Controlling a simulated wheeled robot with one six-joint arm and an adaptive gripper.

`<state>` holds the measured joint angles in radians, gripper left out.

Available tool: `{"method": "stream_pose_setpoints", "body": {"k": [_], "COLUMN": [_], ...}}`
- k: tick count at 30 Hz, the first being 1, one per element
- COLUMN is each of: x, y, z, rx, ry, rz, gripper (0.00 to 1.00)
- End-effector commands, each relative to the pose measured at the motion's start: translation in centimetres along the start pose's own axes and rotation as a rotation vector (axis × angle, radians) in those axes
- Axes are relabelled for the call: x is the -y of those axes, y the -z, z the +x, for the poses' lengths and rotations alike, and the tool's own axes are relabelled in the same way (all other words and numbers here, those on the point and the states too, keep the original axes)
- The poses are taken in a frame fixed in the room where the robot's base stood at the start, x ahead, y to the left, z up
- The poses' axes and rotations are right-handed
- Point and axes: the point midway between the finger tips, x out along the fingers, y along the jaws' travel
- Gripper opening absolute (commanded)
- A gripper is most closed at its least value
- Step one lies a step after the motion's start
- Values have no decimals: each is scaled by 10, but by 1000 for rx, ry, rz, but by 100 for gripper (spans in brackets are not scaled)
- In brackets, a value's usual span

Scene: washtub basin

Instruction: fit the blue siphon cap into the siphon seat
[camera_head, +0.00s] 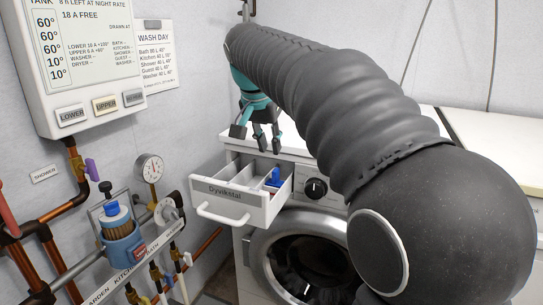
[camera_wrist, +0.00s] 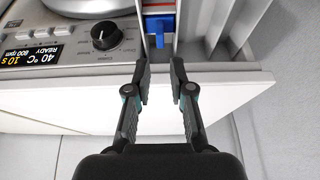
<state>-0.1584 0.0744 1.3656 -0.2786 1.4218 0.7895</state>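A small blue part, which looks like the siphon cap (camera_head: 273,178), sits in the right-hand compartment of the pulled-out drawer (camera_head: 232,204). In the wrist view the blue cap (camera_wrist: 159,27) shows a raised tab and lies between compartment walls, just beyond the fingertips. I cannot tell whether it is seated or tilted. The siphon seat cannot be made out clearly in either view. My gripper (camera_head: 258,138) is above the back of the drawer, pointing down. In the wrist view my gripper (camera_wrist: 159,68) is open, with an empty gap between its fingers, apart from the cap.
The washing machine (camera_head: 315,205) has a round knob (camera_head: 316,187) right of the drawer. A control panel (camera_head: 80,60) hangs on the left wall. Below it are copper pipes, a gauge (camera_head: 149,168) and a blue-topped filter (camera_head: 118,235). Room in front of the drawer is free.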

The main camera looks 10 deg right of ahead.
Motion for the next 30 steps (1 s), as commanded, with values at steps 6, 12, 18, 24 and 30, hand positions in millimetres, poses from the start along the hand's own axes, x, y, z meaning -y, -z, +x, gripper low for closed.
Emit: {"method": "stream_pose_setpoints", "body": {"k": [6,12,18,24,30], "x": [0,0,-18,-65,-111], "y": [0,0,-16,-68,-133], "z": [-20,-22,-22,-11,13], "rx": [0,0,3,2,-18], "ry": [0,0,23,91,164], "rz": [-1,-1,-51,-195,-342], "gripper": [22,22,22,22,22]}}
